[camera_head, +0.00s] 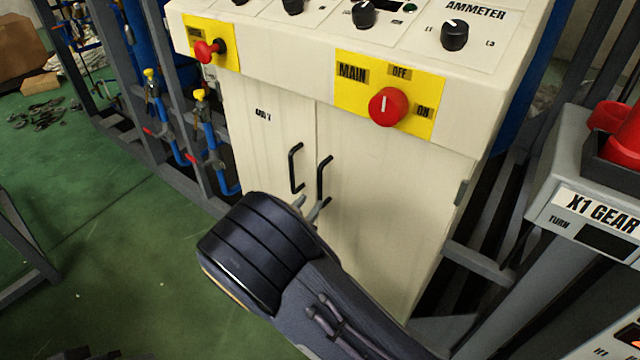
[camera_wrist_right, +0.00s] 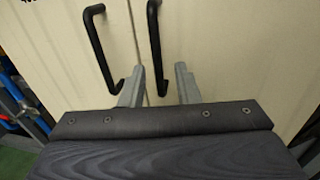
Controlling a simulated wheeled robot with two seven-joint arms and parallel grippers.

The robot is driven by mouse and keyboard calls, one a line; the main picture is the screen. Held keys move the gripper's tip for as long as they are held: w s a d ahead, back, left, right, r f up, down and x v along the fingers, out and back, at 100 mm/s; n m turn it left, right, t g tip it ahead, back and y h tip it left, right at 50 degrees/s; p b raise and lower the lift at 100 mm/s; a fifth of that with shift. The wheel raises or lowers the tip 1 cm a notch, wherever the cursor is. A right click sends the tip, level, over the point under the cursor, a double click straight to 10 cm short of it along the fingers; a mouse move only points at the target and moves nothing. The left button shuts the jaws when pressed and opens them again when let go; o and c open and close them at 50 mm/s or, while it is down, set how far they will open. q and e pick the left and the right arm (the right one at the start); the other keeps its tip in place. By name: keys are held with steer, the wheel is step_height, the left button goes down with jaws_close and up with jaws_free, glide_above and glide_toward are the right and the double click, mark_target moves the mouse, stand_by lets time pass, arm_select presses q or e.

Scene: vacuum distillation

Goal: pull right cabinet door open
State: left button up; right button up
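The cream cabinet has two doors with black bar handles. The right cabinet door (camera_head: 375,210) looks closed, and its handle (camera_head: 323,178) stands close to the seam between the doors. The left door (camera_head: 265,130) has its own handle (camera_head: 295,168). My right gripper (camera_head: 313,205) is at the lower end of the right handle. In the right wrist view its two grey fingers (camera_wrist_right: 160,85) are apart, with the lower part of the right handle (camera_wrist_right: 154,50) between them; I see gaps beside it. My left gripper is not in view.
A control panel with a red MAIN knob (camera_head: 389,106) and a red emergency button (camera_head: 207,50) juts out above the doors. A grey X1 GEAR box (camera_head: 585,190) stands at the right. Blue pipes (camera_head: 212,145) and a grey frame are at the left. Green floor (camera_head: 110,240) is open at the lower left.

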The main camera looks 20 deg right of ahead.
mark_target(319, 188)
steer(key=x, duration=0.7)
steer(key=shift+w, duration=0.45)
jaws_close()
